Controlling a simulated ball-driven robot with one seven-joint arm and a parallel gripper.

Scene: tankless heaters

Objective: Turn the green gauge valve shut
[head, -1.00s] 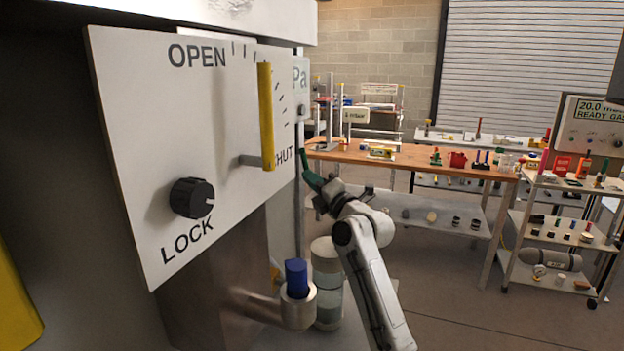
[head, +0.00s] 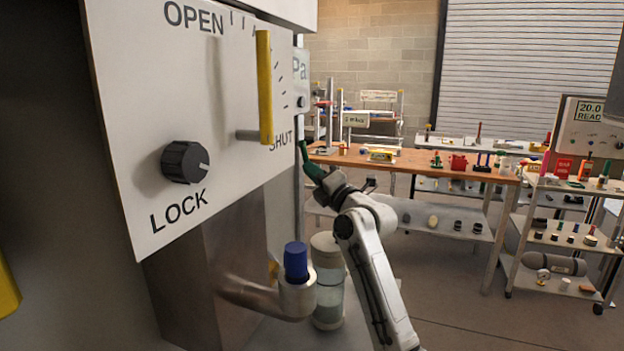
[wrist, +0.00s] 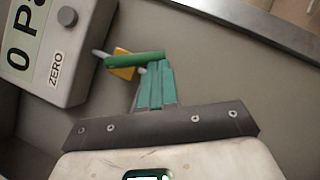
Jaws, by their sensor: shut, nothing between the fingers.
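The green gauge valve handle (wrist: 135,60) is a slim green bar in the wrist view, lying nearly level in the picture with a yellow valve part (wrist: 122,73) behind it. My gripper (wrist: 158,66) has its teal fingers pressed together with nothing between them. Its fingertips are at the right end of the green handle; I cannot tell whether they touch it. In the head view my gripper (head: 306,160) is beside the right edge of the big white panel, and its green fingers are hard to tell from the handle there.
A pressure gauge box (wrist: 60,40) reading 0 Pa, with a ZERO button, is left of the handle. The white OPEN/SHUT panel (head: 225,110) carries a yellow lever (head: 264,88) and black LOCK knob (head: 185,162). A blue-capped pipe (head: 296,262) and clear canister (head: 328,285) stand below.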

